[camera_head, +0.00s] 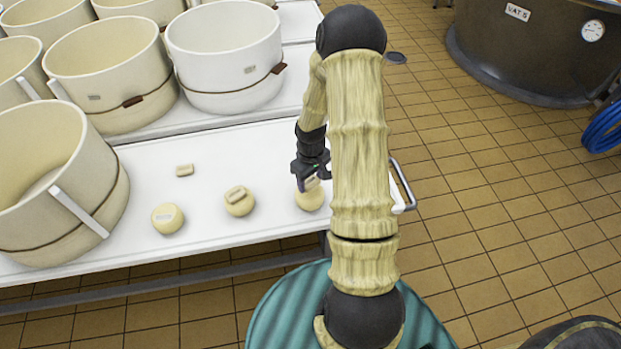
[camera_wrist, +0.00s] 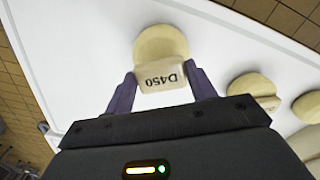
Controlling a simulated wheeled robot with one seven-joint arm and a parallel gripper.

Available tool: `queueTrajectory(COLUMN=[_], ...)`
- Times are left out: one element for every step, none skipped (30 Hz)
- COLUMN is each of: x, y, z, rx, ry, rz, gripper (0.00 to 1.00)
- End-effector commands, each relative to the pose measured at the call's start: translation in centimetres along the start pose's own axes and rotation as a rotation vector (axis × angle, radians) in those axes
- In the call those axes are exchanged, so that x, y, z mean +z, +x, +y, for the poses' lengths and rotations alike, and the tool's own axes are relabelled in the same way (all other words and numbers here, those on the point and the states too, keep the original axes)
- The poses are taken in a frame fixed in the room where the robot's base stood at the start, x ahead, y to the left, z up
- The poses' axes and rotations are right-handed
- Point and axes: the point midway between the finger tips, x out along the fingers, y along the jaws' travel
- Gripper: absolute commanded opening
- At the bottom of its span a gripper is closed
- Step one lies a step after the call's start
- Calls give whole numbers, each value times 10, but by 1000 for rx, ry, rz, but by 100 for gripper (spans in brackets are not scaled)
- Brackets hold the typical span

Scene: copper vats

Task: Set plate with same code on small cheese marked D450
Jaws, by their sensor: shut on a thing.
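My gripper (camera_head: 308,182) is shut on a small cream plate (camera_wrist: 163,77) whose code reads D450 in the wrist view. The plate sits between the two dark fingers, over the near part of a small round cheese (camera_wrist: 160,42). In the head view this cheese (camera_head: 309,200) is the rightmost on the white table, right below my fingertips. I cannot tell whether plate and cheese touch. Any mark on this cheese is hidden or unreadable. A middle cheese (camera_head: 239,204) carries a plate on top. A left cheese (camera_head: 167,219) shows a pale mark too small to read.
A loose plate (camera_head: 185,170) lies on the white table (camera_head: 145,165) behind the left cheese. Large cream moulds (camera_head: 50,180) stand at left and behind. A metal rail (camera_head: 404,185) borders the table's right end. A dark vat (camera_head: 530,50) stands far right.

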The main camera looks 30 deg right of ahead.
Motion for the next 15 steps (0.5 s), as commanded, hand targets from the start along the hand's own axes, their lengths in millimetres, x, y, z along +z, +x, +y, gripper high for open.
queueTrajectory(x=[0, 0, 0, 0, 0, -1, -1, -1, -1, -1, -1, -1, -1, -1, -1], y=[8, 10, 13, 15, 16, 18, 19, 20, 20, 21, 21, 21, 20, 20, 20], z=[0, 0, 0, -1, -1, -1, -1, -1, -1, -1, -1, -1, -1, -1, -1], rx=[0, 0, 0, 0, 0, 0, 0, 0, 0, 0, 0, 0, 0, 0, 0], ry=[0, -1, -1, -1, -1, -2, -2, -2, -2, -3, -3, -3, -3, -3, -3], rz=[0, 0, 0, 0, 0, 0, 0, 0, 0, 0, 0, 0, 1, 1, 0], gripper=[33, 33, 33, 33, 33, 33, 33, 33, 33, 33, 33, 33, 33, 33, 33])
